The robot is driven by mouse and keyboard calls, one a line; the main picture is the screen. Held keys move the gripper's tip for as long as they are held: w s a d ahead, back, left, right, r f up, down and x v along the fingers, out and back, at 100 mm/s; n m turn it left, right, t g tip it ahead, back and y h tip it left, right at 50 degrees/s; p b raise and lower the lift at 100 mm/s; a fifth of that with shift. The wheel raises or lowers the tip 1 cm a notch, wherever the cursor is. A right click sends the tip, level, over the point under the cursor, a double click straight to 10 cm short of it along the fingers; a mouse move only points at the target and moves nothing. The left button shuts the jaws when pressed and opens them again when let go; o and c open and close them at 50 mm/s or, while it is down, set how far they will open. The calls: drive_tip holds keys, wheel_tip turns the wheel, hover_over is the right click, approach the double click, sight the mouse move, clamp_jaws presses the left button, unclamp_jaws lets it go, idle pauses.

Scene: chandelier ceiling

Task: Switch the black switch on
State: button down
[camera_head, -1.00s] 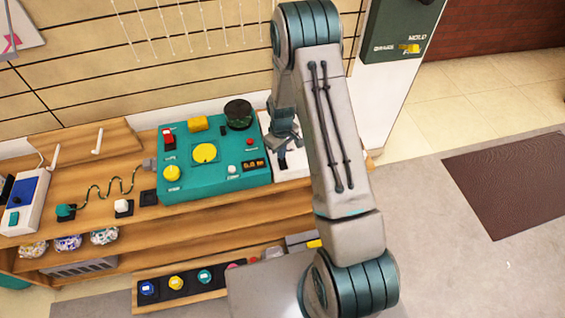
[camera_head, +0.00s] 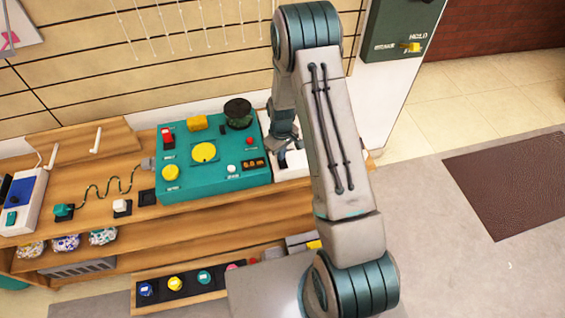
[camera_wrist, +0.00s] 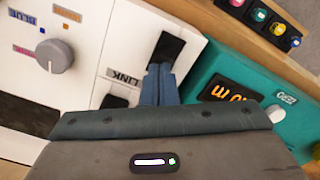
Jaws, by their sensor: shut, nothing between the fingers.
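In the wrist view a black rocker switch (camera_wrist: 168,48) is set in a white panel (camera_wrist: 125,40), beside the "LINK" label. A second black part (camera_wrist: 113,102) shows below that label, partly hidden by my gripper. My gripper (camera_wrist: 160,68) is shut and empty, its fingertips at the lower edge of the upper black switch. I cannot tell whether they touch it. In the head view my gripper (camera_head: 284,148) is over the white panel (camera_head: 294,164), right of the teal box, and my arm hides much of the panel.
The teal control box (camera_head: 215,190) stands close on the left, with a red switch (camera_head: 167,137) and yellow buttons. A grey knob (camera_wrist: 54,56) sticks up from the white panel. A wooden shelf (camera_head: 210,219) runs below. Open floor lies to the right.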

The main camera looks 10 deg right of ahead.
drive_tip(key=shift+f, duration=0.3)
drive_tip(key=shift+r+p, duration=1.55)
drive_tip(key=shift+r, duration=2)
wheel_tip(320, 180, up, 12)
drive_tip(key=r+m, duration=0.1)
hover_over(284, 167)
drive_tip(key=s+r+m+t, duration=0.2)
drive_tip(key=s+r, duration=0.4)
drive_tip(key=r, duration=0.3)
drive_tip(key=s+r+m, duration=0.1)
drive_tip(key=s+r, duration=0.3)
drive_tip(key=s, duration=0.4)
drive_tip(key=s+r+m+t, duration=0.1)
drive_tip(key=s+r, duration=0.3)
drive_tip(key=s, duration=0.4)
drive_tip(key=shift+r+m, duration=0.2)
drive_tip(key=shift+m, duration=0.3)
